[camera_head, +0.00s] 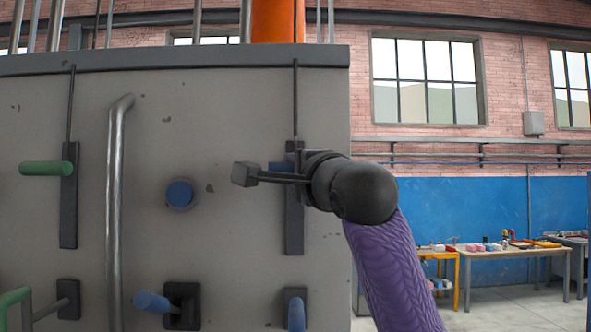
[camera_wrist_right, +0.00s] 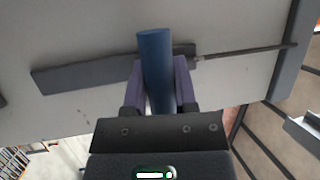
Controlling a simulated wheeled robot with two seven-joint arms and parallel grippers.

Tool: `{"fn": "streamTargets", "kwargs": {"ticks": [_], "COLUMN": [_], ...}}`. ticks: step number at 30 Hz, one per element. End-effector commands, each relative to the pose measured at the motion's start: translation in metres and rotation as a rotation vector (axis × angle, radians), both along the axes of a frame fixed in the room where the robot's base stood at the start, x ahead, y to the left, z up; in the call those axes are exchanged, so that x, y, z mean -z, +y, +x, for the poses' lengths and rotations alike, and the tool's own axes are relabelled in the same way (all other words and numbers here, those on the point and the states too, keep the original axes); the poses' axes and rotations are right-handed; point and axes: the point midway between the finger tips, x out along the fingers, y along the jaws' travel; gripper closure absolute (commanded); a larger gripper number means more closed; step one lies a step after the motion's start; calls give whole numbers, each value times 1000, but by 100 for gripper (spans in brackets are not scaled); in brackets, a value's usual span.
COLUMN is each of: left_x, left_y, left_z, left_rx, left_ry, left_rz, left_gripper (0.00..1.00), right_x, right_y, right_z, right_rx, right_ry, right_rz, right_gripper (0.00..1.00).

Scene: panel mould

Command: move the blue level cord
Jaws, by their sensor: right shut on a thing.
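The blue handle (camera_head: 279,167) of the level cord sticks out from a dark upright plate (camera_head: 294,232) on the right part of the grey panel. A thin dark cord (camera_head: 295,100) runs from the plate up to the panel's top edge. My right gripper (camera_wrist_right: 160,88) is shut on the blue handle, which also shows in the right wrist view (camera_wrist_right: 155,62) between the two purple fingers. In the head view my wrist hides part of the handle and plate. My left gripper is not in view.
A green handle (camera_head: 42,168) sits on a similar plate at left. A tall grey pipe (camera_head: 115,210) and a round blue knob (camera_head: 180,194) stand between. Blue levers (camera_head: 152,302) project lower down. Open floor and a workbench (camera_head: 520,250) lie to the right.

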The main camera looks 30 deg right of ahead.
Motion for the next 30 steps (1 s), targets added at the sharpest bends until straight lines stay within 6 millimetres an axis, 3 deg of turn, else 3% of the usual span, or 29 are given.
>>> {"fn": "streamTargets", "kwargs": {"ticks": [8, 11, 15, 21, 30], "left_x": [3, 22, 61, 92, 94], "left_y": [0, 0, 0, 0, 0], "left_z": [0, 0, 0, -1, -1], "left_rx": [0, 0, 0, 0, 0], "left_ry": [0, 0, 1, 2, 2], "left_rz": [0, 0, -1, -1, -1], "left_gripper": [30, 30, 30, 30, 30], "right_x": [3, 23, 64, 100, 106], "right_y": [0, 1, 1, 1, 1], "right_z": [0, 0, 0, 0, 1], "right_rx": [0, -1, -2, -2, -1], "right_ry": [-3, -3, -3, -3, 6], "right_rz": [-2, -1, -1, -2, -2], "right_gripper": [100, 100, 100, 100, 100]}}
